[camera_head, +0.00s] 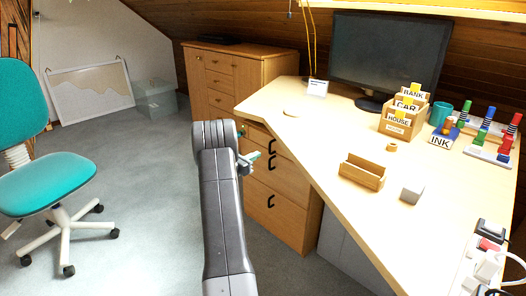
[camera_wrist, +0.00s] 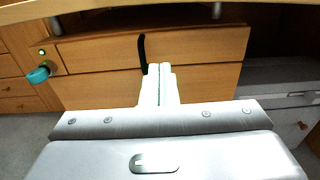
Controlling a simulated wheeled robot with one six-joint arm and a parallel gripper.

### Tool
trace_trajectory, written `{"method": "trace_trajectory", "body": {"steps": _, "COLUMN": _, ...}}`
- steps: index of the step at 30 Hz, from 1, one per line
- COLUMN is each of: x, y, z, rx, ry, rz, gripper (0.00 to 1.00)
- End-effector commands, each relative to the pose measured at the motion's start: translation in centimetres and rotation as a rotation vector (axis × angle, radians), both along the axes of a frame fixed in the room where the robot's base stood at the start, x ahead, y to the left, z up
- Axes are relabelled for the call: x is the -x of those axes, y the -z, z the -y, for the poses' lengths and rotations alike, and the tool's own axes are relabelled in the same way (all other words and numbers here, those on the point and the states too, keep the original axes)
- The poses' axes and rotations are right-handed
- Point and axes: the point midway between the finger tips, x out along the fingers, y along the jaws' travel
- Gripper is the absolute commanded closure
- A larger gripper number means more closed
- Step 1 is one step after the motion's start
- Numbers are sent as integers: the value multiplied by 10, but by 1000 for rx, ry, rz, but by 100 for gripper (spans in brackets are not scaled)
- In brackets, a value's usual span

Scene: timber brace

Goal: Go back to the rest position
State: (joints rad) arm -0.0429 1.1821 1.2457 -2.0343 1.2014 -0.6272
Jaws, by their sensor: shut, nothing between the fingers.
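My gripper (camera_head: 254,158) is in front of the wooden drawer unit (camera_head: 280,205) under the desk, at the end of my grey arm. In the wrist view its pale fingers (camera_wrist: 160,70) are together and hold nothing. They point at the drawer fronts, close to a black handle (camera_wrist: 142,50); whether they touch it I cannot tell. A teal knob on a silver stem (camera_wrist: 38,75) sticks out of the drawer front at the left, with a small green light above it.
The desk (camera_head: 330,125) carries a monitor (camera_head: 388,55), labelled card boxes (camera_head: 398,122), a wooden tray (camera_head: 360,176), a grey block (camera_head: 412,192) and coloured pegs. A teal chair (camera_head: 45,185) stands at left. The grey carpet between chair and drawers is free.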

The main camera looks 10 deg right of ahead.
Motion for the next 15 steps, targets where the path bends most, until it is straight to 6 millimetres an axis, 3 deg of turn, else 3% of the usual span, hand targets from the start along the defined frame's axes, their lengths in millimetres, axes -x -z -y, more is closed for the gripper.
{"method": "trace_trajectory", "body": {"steps": 15, "x": 4, "y": 1, "z": -5, "rx": 0, "ry": 1, "rz": 0, "gripper": 100}}
